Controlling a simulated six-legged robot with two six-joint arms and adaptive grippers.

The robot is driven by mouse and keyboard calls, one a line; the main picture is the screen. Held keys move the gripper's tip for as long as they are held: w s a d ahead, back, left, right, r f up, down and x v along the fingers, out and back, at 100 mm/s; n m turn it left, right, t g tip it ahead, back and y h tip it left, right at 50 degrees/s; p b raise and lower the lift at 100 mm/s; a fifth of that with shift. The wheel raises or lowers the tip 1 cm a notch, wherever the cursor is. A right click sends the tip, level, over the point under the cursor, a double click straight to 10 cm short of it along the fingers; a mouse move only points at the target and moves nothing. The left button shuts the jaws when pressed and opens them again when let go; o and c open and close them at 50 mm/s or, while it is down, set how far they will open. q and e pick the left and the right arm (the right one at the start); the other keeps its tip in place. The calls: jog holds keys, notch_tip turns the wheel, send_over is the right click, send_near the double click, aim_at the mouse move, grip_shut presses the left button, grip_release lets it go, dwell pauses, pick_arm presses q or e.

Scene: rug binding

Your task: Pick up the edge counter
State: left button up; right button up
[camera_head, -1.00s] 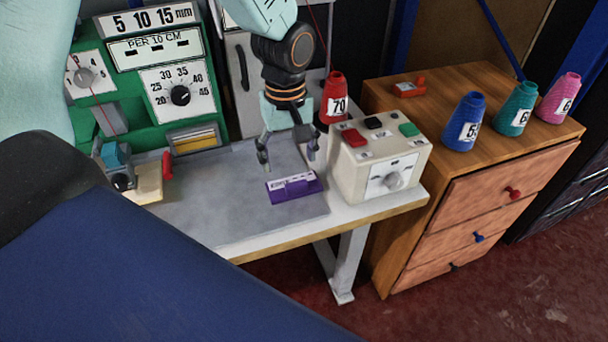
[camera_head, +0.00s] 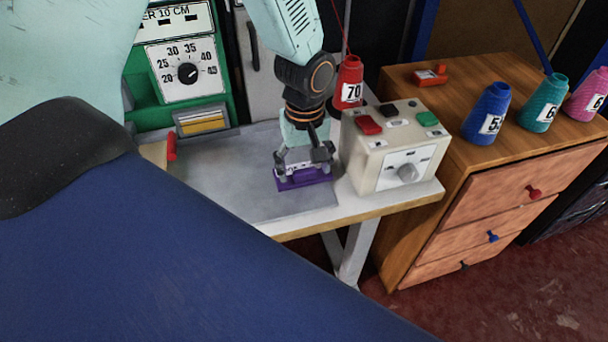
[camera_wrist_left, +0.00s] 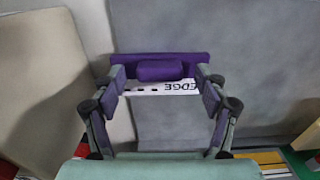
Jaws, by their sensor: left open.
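The edge counter (camera_head: 303,182) is a purple piece with a white label strip, lying on the grey mat (camera_head: 225,185) of the work table. In the left wrist view, the edge counter (camera_wrist_left: 160,70) shows a raised purple block on a purple bar, and the strip reads "EDGE". My left gripper (camera_head: 304,174) points down over it and hides part of it. In the wrist view my left gripper (camera_wrist_left: 160,76) is open, with one finger to each side of the raised block; contact is not clear. My right gripper is out of view.
A cream control box (camera_head: 396,150) with buttons and a dial stands close right of the left gripper. A red thread cone (camera_head: 348,80) is behind it. A green dial panel (camera_head: 150,113) stands at the back. A wooden drawer unit (camera_head: 500,190) with several cones is right. The mat's left part is clear.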

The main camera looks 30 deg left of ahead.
pick_arm(q)
jog(key=shift+s, duration=0.1)
jog(key=shift+a, duration=0.1)
jog(key=c, duration=1.3)
